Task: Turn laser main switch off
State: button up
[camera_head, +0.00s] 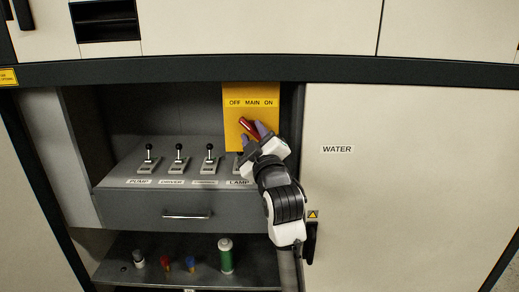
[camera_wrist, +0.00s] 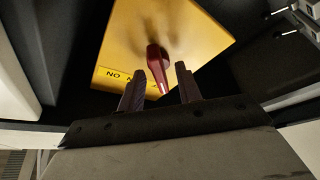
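The main switch is a yellow panel (camera_head: 250,97) marked "OFF MAIN ON", at the top right of the open cabinet bay. It also fills the upper middle of the wrist view (camera_wrist: 185,25). Its red handle (camera_head: 247,130) is slanted in the head view, its upper end leaning left. My gripper (camera_head: 252,134) is at the handle. In the wrist view the two dark fingers (camera_wrist: 160,80) are spread apart, with the red handle (camera_wrist: 155,58) between them. A gap shows on the right side of the handle; contact on the left side is unclear.
Levers labelled PUMP (camera_head: 148,160), DRIVER (camera_head: 179,160) and others stand on the grey console (camera_head: 130,205) below; my arm partly hides the LAMP one. A lower shelf (camera_head: 190,262) holds a green bottle (camera_head: 226,256) and small items. The WATER door (camera_head: 400,190) is at right.

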jog(key=b+v, duration=0.3)
jog(key=v, duration=1)
jog(key=shift+f, duration=0.15)
